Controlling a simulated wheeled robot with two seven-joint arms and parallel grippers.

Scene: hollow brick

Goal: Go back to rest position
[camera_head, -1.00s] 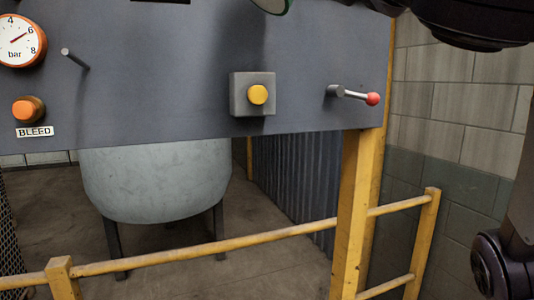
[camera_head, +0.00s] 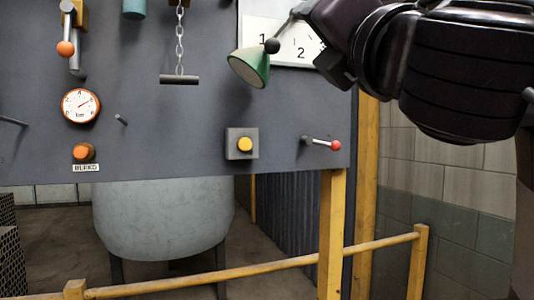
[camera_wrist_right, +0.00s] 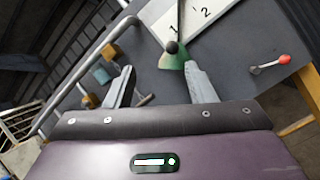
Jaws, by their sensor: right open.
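My right arm enters the head view from the upper right, and its dark wrist (camera_head: 338,28) is in front of the panel's top right. In the right wrist view my right gripper (camera_wrist_right: 158,68) has its two grey fingers spread apart with nothing held between them. A black ball knob (camera_wrist_right: 172,47) on a thin rod and a green cone (camera_wrist_right: 172,60) appear beyond the fingers. The knob (camera_head: 271,46) and green cone (camera_head: 250,68) also show left of my wrist in the head view. My left gripper is out of view.
The grey panel (camera_head: 190,130) carries a yellow button (camera_head: 245,144), a red-tipped lever (camera_head: 322,143), a gauge (camera_head: 81,106), an orange bleed button (camera_head: 84,152) and a hanging chain handle (camera_head: 179,79). A yellow railing (camera_head: 215,275) crosses below, with a block wall (camera_head: 480,165) at right.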

